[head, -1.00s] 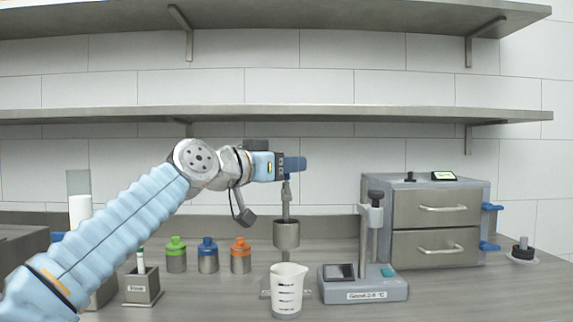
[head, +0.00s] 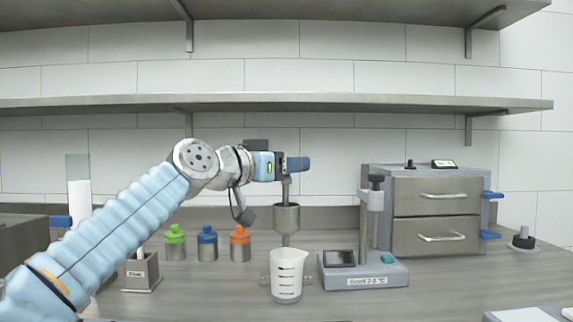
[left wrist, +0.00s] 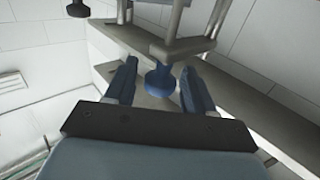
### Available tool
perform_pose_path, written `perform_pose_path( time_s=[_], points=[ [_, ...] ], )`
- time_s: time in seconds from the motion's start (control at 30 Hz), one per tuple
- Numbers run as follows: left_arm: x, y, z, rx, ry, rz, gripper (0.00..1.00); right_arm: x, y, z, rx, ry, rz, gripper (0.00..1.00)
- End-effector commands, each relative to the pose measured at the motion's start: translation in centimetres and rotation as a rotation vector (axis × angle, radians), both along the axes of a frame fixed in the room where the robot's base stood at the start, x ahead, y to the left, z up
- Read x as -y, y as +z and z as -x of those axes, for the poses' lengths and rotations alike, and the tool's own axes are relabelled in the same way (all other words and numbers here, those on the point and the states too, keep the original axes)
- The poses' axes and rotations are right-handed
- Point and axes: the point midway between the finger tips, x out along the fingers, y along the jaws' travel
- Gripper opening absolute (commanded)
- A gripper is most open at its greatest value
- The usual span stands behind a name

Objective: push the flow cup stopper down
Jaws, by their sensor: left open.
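The grey metal flow cup (head: 287,219) hangs above the white measuring beaker (head: 287,270) in the head view. A thin stopper stem (head: 286,190) rises from the cup to just under my left gripper (head: 297,165). That gripper's dark blue fingers point right, over the cup. In the left wrist view the two fingers (left wrist: 159,88) are apart, with a blue knob (left wrist: 160,79) between them, likely the stopper's top. I cannot tell whether they touch it. My right gripper is not in view.
Right of the beaker is a grey device (head: 362,270) with a post. Behind it stands a two-drawer cabinet (head: 437,210). Green (head: 176,243), blue (head: 207,243) and orange-capped (head: 240,243) bottles stand left of the cup. A shelf (head: 330,103) runs above.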

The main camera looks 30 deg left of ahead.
Motion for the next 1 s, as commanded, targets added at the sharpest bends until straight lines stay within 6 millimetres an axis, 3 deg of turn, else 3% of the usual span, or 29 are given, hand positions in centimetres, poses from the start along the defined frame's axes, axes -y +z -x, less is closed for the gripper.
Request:
perform_pose_path(
  time_s=[0.17, 0.63, 0.8, 1.0],
  points=[
    [-0.4, 0.0, 1.3, 0.003, 0.000, 0.002, 0.54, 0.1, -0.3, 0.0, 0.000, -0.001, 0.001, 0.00],
    [-2.8, -0.1, 11.5, 0.002, 0.001, 0.001, 0.54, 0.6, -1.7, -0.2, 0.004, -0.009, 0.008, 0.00],
    [-3.2, -0.1, 13.1, -0.001, 0.001, 0.000, 0.54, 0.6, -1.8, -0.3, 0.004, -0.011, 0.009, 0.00],
    [-3.2, 0.0, 13.4, -0.001, 0.000, 0.000, 0.54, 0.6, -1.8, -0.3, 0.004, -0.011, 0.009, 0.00]
  ],
)
